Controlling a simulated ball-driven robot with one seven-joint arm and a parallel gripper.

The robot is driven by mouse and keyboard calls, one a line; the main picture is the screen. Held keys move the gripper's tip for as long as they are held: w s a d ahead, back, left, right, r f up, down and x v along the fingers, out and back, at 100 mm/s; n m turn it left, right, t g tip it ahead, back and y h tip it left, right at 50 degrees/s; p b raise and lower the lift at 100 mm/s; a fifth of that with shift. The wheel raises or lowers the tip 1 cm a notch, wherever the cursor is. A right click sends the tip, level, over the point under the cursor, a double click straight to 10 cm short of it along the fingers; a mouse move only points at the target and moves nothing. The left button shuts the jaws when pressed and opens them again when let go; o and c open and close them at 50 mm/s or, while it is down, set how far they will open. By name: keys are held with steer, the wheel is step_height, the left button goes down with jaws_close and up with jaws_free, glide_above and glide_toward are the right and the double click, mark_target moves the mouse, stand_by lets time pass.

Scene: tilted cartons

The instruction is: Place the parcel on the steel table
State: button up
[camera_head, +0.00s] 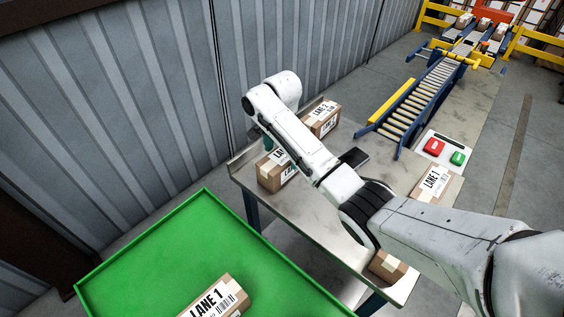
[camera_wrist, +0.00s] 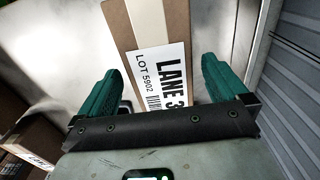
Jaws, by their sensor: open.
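The steel table (camera_head: 325,205) stands in the middle of the head view and carries several brown cartons. One carton (camera_head: 270,180) sits at its left end, its label partly hidden by my arm. My gripper (camera_head: 268,146) is at this carton's top, largely hidden by my arm. In the wrist view, my open gripper (camera_wrist: 160,68) has its teal fingers on either side of a carton (camera_wrist: 145,25) labelled LANE 3, LOT 5902. This appears to be the same carton. Whether the fingers touch it cannot be told.
Another carton (camera_head: 322,119) stands at the table's back edge. A LANE 1 carton (camera_head: 432,185) and a further carton (camera_head: 388,266) are on the right. A green tray (camera_head: 140,270) holds a LANE 1 carton (camera_head: 217,299). Roller conveyor (camera_head: 410,108) and corrugated wall (camera_head: 110,110) lie beyond.

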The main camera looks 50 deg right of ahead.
step_height(320, 180, up, 7)
steer(key=shift+f+p, duration=0.15)
steer(key=shift+p, duration=0.7)
